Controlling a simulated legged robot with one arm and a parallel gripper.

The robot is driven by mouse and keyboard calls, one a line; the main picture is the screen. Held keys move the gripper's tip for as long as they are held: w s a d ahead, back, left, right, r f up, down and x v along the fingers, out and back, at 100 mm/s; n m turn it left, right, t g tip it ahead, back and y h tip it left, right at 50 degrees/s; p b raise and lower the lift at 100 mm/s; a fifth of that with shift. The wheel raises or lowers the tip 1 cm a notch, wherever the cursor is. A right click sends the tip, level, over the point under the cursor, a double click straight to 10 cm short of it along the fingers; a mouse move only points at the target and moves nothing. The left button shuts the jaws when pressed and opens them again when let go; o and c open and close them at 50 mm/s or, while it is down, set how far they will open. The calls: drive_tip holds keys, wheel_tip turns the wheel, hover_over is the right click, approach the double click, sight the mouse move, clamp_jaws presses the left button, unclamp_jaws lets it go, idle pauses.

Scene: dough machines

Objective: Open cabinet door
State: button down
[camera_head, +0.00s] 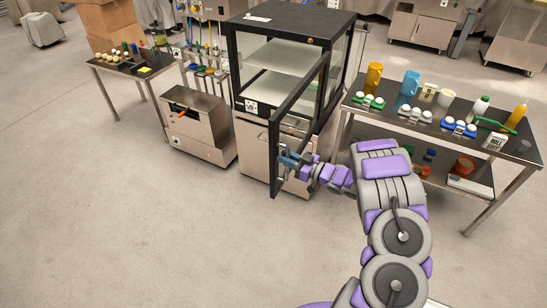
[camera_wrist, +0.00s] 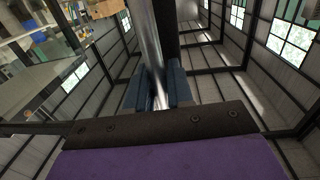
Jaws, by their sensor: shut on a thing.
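The cabinet (camera_head: 262,95) is a black-framed glass case with shelves, on a lower metal base with its own panel. Its black-framed glass door (camera_head: 297,128) stands open, swung out toward me, and the shelves inside show. My gripper (camera_head: 291,160) is at the free edge of the door, near its lower part. In the wrist view the blue fingers of my gripper (camera_wrist: 162,90) are shut around a shiny metal bar, the door handle (camera_wrist: 148,45). The contact itself is small in the head view.
A metal table (camera_head: 440,135) with egg trays, cups and bottles stands to the right, close beside my arm. A metal machine (camera_head: 198,125) stands left of the cabinet. A smaller table (camera_head: 135,70) is further left. The floor (camera_head: 130,220) in front is clear.

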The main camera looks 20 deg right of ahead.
drive_tip(key=s+d, duration=0.4)
drive_tip(key=shift+d+b, duration=0.35)
drive_tip(key=shift+b, duration=0.1)
drive_tip(key=shift+r, duration=0.1)
drive_tip(key=c, duration=1.1)
unclamp_jaws()
drive_tip(key=shift+c, duration=0.2)
drive_tip(key=v, duration=1.7)
drive_tip(key=shift+p, duration=0.45)
drive_tip(key=shift+s+d, duration=0.1)
drive_tip(key=shift+d, duration=0.05)
